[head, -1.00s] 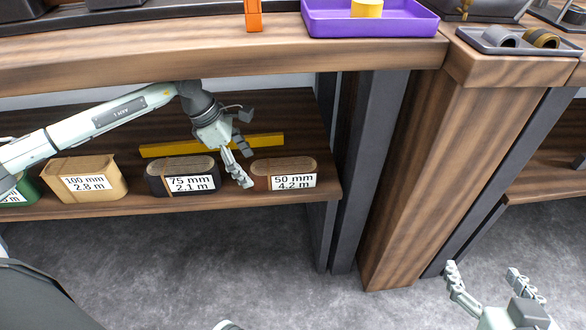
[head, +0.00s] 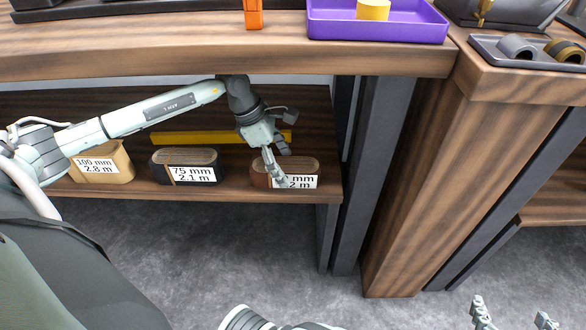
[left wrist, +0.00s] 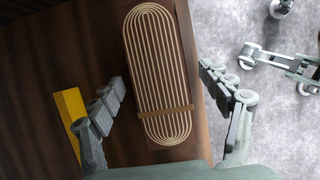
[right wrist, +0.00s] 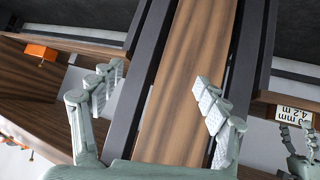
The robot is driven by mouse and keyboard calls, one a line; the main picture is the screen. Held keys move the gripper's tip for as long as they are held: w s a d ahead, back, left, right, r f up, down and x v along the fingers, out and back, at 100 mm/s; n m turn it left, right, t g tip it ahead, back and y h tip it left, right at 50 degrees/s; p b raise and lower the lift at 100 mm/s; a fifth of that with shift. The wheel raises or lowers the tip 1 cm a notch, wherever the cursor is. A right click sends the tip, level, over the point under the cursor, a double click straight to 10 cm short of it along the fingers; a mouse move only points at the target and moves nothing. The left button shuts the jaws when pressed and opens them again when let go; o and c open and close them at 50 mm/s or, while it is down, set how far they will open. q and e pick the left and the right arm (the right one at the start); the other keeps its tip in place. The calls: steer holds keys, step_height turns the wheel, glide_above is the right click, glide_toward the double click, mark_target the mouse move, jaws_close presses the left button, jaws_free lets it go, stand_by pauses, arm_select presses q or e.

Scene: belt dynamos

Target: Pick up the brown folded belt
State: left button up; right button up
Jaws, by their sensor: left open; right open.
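The brown folded belt (head: 300,163), with a white label whose text is partly covered, stands at the right end of the lower shelf. My left gripper (head: 283,168) is open over it, with one finger in front of the label. In the left wrist view the top of the belt (left wrist: 158,70), with looped layers and a brown band, lies between the open fingers with a gap on each side. I cannot tell how far above it they are. My right gripper (head: 510,312) is open and empty at the bottom right, away from the belt.
A black belt (head: 160,168) labelled 75 mm and a tan belt (head: 118,158) labelled 100 mm stand to the left on the shelf (head: 225,190). A yellow bar (head: 200,138) lies behind. The wooden tabletop (head: 200,55) overhangs; a dark post (head: 378,160) stands right.

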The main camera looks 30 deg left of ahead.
arm_select(q)
steer(key=shift+w+f, duration=0.1)
steer(key=shift+f, duration=0.7)
steer(key=shift+d, duration=0.1)
arm_select(e)
steer(key=shift+w+a+r+t+y, duration=0.4)
steer(key=shift+w+a+r+t, duration=0.2)
steer(key=shift+w+a+r, duration=0.6)
arm_select(q)
steer(key=shift+f+b, duration=0.3)
steer(key=shift+b, duration=0.15)
arm_select(e)
steer(key=shift+s+f, duration=0.1)
steer(key=shift+f, duration=0.4)
arm_select(q)
steer(key=shift+c, duration=0.3)
steer(key=shift+r, duration=0.1)
steer(key=c, duration=1.7)
